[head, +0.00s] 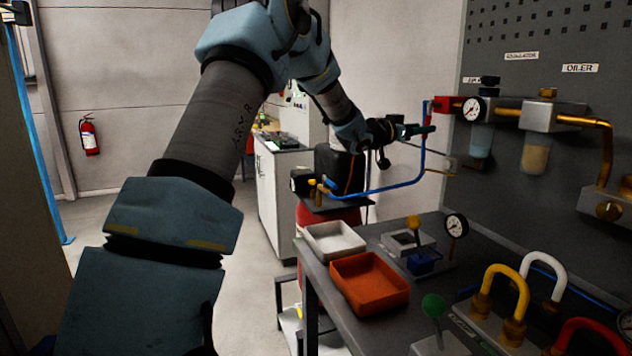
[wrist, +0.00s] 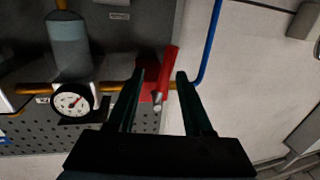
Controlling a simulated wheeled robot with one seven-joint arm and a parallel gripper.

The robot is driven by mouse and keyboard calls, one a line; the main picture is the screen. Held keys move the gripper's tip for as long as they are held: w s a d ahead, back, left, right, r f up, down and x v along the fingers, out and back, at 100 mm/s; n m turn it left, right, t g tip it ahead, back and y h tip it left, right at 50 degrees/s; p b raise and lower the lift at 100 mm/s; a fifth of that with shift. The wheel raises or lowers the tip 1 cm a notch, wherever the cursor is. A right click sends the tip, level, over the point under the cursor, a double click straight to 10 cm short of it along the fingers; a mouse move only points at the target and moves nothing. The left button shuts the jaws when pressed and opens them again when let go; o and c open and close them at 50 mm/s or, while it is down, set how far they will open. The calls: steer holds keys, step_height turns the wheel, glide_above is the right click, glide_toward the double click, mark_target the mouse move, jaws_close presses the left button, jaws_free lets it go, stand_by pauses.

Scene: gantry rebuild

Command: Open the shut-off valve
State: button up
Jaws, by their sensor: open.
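The shut-off valve has a red body (head: 446,104) at the left end of the air line on the grey panel. In the wrist view the red lever (wrist: 168,68) stands between my fingertips, tilted slightly, with the red valve body (wrist: 147,92) partly hidden behind the left finger. My gripper (head: 431,129) is at the valve in the head view. In the wrist view my gripper (wrist: 161,75) is open, its fingers on either side of the lever. A gap shows at the right finger; contact at the left is unclear.
A pressure gauge (head: 474,109) and an oiler (head: 535,155) sit right of the valve. A blue pipe (head: 420,165) runs down close to my gripper. The bench below holds an orange tray (head: 370,301), a white tray (head: 334,255) and looped hoses (head: 520,300).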

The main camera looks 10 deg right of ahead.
steer(key=a+f+n+t+y, duration=0.1)
steer(key=a+f+n+y, duration=0.2)
steer(key=a, duration=1.1)
steer(key=a+f+n+t+y, duration=0.2)
steer(key=a+f+n+y, duration=0.2)
steer(key=a+f+y, duration=0.4)
steer(key=a, duration=0.6)
steer(key=shift+s+a+f+b, duration=0.2)
steer(key=shift+s+f+b, duration=0.05)
steer(key=shift+s+b, duration=0.15)
steer(key=shift+w, duration=0.1)
steer(key=shift+c, duration=0.4)
